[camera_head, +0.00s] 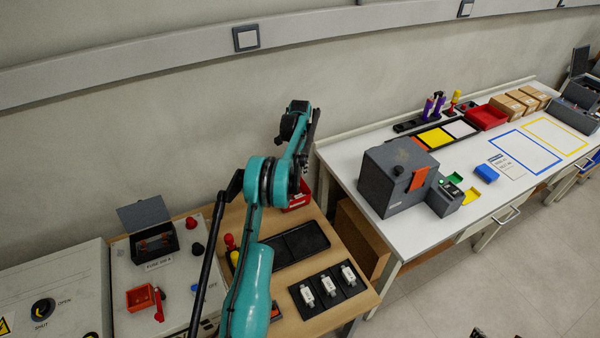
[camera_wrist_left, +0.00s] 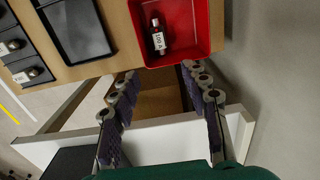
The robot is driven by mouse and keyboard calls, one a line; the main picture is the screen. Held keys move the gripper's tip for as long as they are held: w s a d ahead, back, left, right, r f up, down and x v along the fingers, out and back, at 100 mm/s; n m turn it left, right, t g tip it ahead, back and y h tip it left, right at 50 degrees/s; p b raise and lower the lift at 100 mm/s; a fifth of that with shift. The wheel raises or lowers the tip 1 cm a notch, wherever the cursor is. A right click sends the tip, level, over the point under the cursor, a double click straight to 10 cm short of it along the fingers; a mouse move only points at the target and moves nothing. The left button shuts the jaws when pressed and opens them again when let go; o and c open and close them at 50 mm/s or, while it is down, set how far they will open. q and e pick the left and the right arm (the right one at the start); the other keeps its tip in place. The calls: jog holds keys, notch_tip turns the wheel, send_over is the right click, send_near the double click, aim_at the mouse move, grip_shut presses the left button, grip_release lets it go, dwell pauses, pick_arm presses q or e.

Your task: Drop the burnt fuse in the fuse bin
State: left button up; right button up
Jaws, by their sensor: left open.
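The red fuse bin (camera_wrist_left: 204,50) is at the top of the left wrist view. It also shows in the head view (camera_head: 299,198), partly hidden behind my left arm. A fuse with a white "100 A" label and dark ends (camera_wrist_left: 158,38) lies inside the bin, against its floor. My left gripper (camera_wrist_left: 160,78) is open and empty, its two fingers apart at the near edge of the bin. In the head view its fingers are mostly hidden by the arm. Small dark tips (camera_head: 478,332) at the bottom edge may be my right gripper.
On the wooden table, an empty black tray (camera_head: 295,244) lies beside a black holder (camera_head: 318,309) with three white fuses. An open fuse box (camera_head: 148,228) and a red switch stand left. A white bench (camera_head: 420,225) with a grey machine (camera_head: 397,177) stands right.

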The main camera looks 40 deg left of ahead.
pick_arm(q)
jog(key=s+d+r+n+t, duration=0.1)
jog(key=d+r, duration=0.8)
jog(key=r, duration=0.4)
jog(key=s+d+r+n+t, duration=0.2)
jog(key=s+d+r, duration=0.7)
jog(key=d, duration=0.3)
jog(key=s+d+f+n+t, duration=0.1)
jog(key=s+d+f+t, duration=0.1)
jog(key=s+d, duration=0.5)
jog(key=s+d+f+n+t, duration=0.1)
jog(key=s+d, duration=0.5)
jog(key=s, duration=0.9)
jog(key=shift+s+d+f+t, duration=0.15)
jog(key=shift+d+f+t, duration=0.2)
jog(key=shift+f+t, duration=0.35)
